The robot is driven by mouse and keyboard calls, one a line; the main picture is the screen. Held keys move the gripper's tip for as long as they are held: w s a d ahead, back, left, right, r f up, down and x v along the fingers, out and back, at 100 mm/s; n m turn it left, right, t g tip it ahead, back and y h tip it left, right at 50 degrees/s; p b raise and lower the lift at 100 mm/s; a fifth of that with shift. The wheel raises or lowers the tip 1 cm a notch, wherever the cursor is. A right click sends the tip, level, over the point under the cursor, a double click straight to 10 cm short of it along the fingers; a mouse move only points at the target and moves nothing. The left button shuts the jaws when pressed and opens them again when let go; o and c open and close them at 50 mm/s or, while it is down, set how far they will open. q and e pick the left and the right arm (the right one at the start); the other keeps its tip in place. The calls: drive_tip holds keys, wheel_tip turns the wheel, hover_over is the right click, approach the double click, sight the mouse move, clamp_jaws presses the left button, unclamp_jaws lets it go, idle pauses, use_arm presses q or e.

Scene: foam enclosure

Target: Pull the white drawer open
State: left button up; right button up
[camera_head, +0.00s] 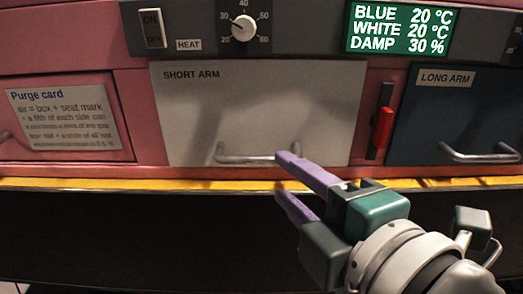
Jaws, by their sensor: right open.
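The white drawer (190,105) is labelled SHORT ARM and sits in the middle of the pink front panel; its front looks flush with the panel. Its metal bar handle (235,158) runs along the lower part of the front. My right gripper (284,178) comes in from the lower right with its two purple fingers apart. The upper finger's tip overlaps the right end of the handle in the picture; I cannot tell whether it touches. The lower finger's tip is below the handle, in front of the yellow edge. My left gripper is not in view.
A blue drawer (430,115) labelled LONG ARM is at the right, with its own handle (478,154). A red lever (383,128) stands between the drawers. A Purge card (62,120) is at the left. A yellow strip (130,184) runs below the drawers, with dark space beneath.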

sight(265, 161)
drive_tip(key=b+x, duration=0.1)
drive_tip(key=x, duration=0.7)
drive_tip(key=shift+w, duration=0.1)
drive_tip(key=shift+c, duration=0.2)
clamp_jaws()
idle(1.0)
